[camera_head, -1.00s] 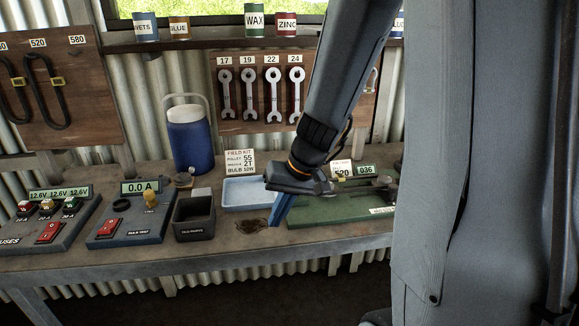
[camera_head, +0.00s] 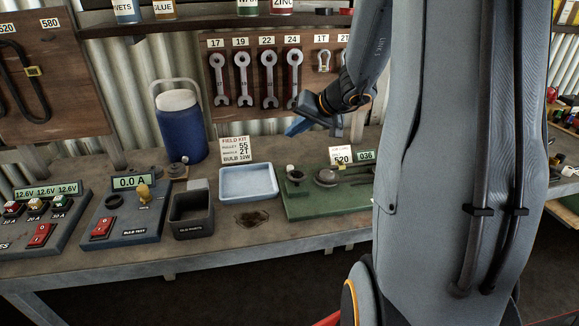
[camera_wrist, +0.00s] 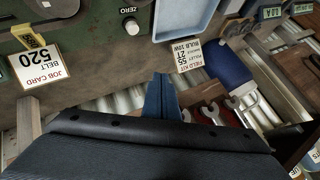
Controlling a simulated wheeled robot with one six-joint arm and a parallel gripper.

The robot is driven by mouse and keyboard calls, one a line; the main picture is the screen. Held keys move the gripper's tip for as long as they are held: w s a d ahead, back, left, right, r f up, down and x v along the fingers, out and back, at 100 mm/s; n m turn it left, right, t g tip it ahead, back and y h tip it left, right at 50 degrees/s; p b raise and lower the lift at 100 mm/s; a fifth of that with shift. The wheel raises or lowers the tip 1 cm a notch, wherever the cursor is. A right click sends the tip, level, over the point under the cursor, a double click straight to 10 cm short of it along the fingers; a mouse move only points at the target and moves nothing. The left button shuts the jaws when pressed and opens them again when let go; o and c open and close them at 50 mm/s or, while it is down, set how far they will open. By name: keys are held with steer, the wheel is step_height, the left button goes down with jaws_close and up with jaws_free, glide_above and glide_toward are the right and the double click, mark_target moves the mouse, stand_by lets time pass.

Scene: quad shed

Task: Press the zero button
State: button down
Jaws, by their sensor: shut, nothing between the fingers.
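The zero button is a small round button (camera_wrist: 132,26) beside a ZERO label (camera_wrist: 127,10) on the green board, in the wrist view. In the head view it appears as a small pale knob (camera_head: 291,169) at the back left of the green board (camera_head: 330,202); its label is not readable there. My gripper (camera_head: 296,126) is shut and empty, with blue fingers. It hangs in the air above and behind the board, near the wrench rack, apart from the button. In the wrist view its fingertips (camera_wrist: 160,78) show below the button.
A pale blue tray (camera_head: 248,197) sits left of the board. A field kit card (camera_head: 235,149) and a job card (camera_head: 341,155) stand behind. A blue jug (camera_head: 181,128), a dark bin (camera_head: 191,228) and a bulb test panel (camera_head: 124,230) lie further left. My arm hides the bench's right part.

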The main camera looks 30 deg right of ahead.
step_height(320, 180, down, 7)
steer(key=b, duration=0.2)
steer(key=shift+r+b, duration=0.15)
steer(key=shift+b, duration=0.2)
step_height(320, 180, down, 2)
steer(key=b, duration=0.3)
steer(key=shift+f+b, duration=1)
steer(key=shift+b, duration=0.8)
stand_by(2.5)
steer(key=shift+r, duration=0.15)
steer(key=shift+r+p, duration=0.35)
steer(key=shift+r, duration=0.45)
steer(key=shift+r+p, duration=1.3)
steer(key=shift+r, duration=1.2)
